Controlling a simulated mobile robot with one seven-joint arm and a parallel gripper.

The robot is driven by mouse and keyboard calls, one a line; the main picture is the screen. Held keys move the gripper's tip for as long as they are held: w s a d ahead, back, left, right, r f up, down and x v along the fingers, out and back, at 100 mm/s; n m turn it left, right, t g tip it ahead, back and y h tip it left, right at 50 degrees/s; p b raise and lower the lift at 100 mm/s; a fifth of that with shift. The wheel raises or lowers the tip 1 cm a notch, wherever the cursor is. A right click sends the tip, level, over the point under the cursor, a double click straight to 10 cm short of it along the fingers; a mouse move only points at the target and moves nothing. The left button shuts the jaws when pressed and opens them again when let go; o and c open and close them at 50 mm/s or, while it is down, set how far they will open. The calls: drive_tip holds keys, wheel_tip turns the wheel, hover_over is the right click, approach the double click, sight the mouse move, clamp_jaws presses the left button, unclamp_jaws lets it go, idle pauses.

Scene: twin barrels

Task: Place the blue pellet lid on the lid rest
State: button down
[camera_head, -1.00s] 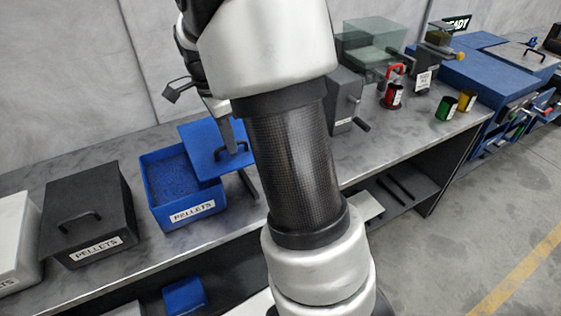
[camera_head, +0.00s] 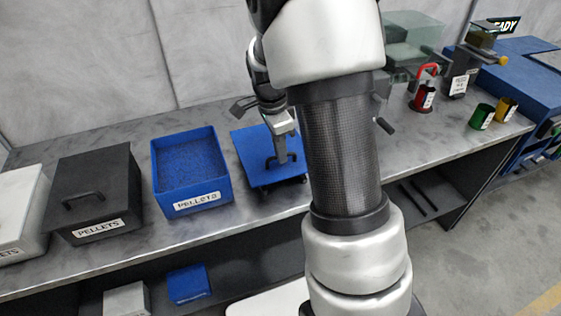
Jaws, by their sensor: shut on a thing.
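The blue pellet lid (camera_head: 256,172) is a flat blue square with a dark handle, just right of the open blue pellet bin (camera_head: 191,200). My gripper (camera_head: 283,160) is shut on the lid's handle from above. The lid looks level and sits low over the bench; small dark pieces show under its front edge, probably part of the lid rest (camera_head: 263,191). Most of the rest is hidden under the lid, and I cannot tell whether the lid touches it. My arm hides the area to the right.
A black lidded pellet bin (camera_head: 92,192) and a white bin (camera_head: 18,215) stand at the left. A red container (camera_head: 423,98), a green cup (camera_head: 482,116) and a yellow cup (camera_head: 506,109) stand at the right. The bench's front strip (camera_head: 235,222) is clear.

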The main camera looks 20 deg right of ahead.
wheel_tip(320, 180, down, 4)
drive_tip(key=shift+f, duration=0.1)
drive_tip(key=c, duration=1.9)
unclamp_jaws()
drive_tip(key=shift+o, duration=0.2)
